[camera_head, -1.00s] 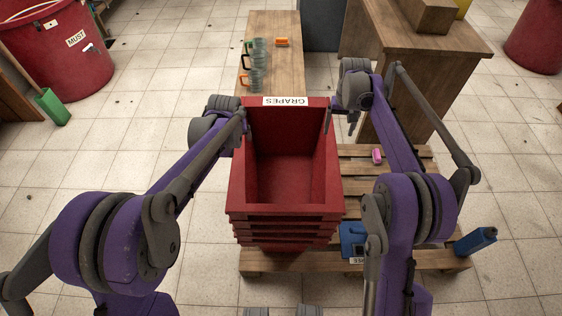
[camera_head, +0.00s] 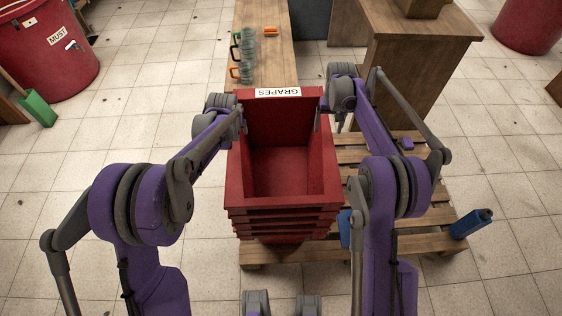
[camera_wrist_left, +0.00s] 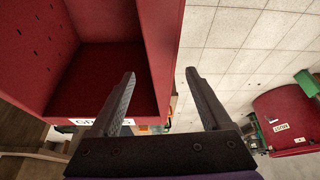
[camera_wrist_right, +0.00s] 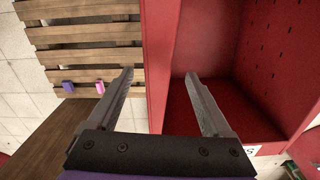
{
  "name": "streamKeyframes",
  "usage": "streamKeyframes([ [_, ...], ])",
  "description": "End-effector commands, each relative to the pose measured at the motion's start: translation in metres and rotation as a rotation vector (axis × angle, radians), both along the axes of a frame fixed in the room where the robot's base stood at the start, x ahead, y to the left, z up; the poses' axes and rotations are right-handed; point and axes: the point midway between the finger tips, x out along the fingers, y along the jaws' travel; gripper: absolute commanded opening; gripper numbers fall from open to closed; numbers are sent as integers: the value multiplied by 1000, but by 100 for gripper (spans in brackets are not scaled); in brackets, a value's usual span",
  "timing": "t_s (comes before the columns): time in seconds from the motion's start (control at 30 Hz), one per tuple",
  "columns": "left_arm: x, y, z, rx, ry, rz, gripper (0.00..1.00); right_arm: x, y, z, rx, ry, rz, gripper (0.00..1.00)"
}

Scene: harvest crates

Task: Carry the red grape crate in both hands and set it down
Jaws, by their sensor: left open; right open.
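The red grape crate (camera_head: 233,170) with the "GRAPES" label on its far wall is the top of a stack of red crates, and looks empty inside. My left gripper (camera_head: 242,118) is open at its left wall. In the left wrist view that wall (camera_wrist_left: 157,45) runs between the open fingers (camera_wrist_left: 160,75). My right gripper (camera_head: 322,116) is open at the right wall. In the right wrist view that wall (camera_wrist_right: 156,50) lies between the fingers (camera_wrist_right: 159,75). Whether any finger touches the crate I cannot tell.
The stack stands on a wooden pallet (camera_head: 290,255) with a blue bottle (camera_head: 470,224) at its right. A red bin (camera_head: 50,75) is far left. Tiled floor is free at left.

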Motion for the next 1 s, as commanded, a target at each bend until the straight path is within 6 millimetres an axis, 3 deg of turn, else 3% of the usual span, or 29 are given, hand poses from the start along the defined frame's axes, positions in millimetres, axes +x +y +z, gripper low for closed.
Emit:
streamKeyframes([
  [0.1,9,1,-21,0,0,0,81,0,0,-22,0,0,0,84],
  [0.3,18,3,-45,0,0,0,81,0,1,-48,0,0,0,84],
  [0.77,22,3,-54,0,0,0,81,0,1,-58,0,0,0,84],
  [1.0,22,3,-53,0,0,0,38,0,1,-58,0,0,0,41],
])
